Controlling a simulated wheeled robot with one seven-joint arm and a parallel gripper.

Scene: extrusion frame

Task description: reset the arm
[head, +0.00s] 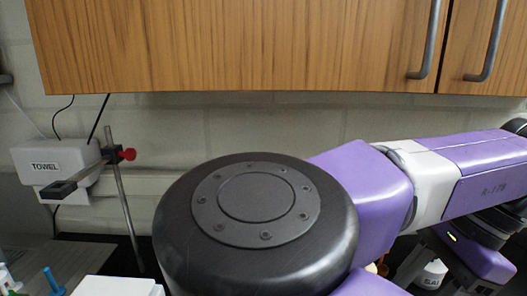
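My arm fills the lower middle and right of the head view. A large dark round joint cap is nearest, with purple and white links running from it to the right edge. A purple part with a small green light shows below the links at the lower right.
Wooden cabinets (240,45) with metal handles hang above my arm. A towel dispenser (52,168) and a metal stand (121,195) with a red knob (128,154) are at left. Blue-topped items (52,281) and a white box (117,286) are lower left. A white bottle (432,273) is partly hidden.

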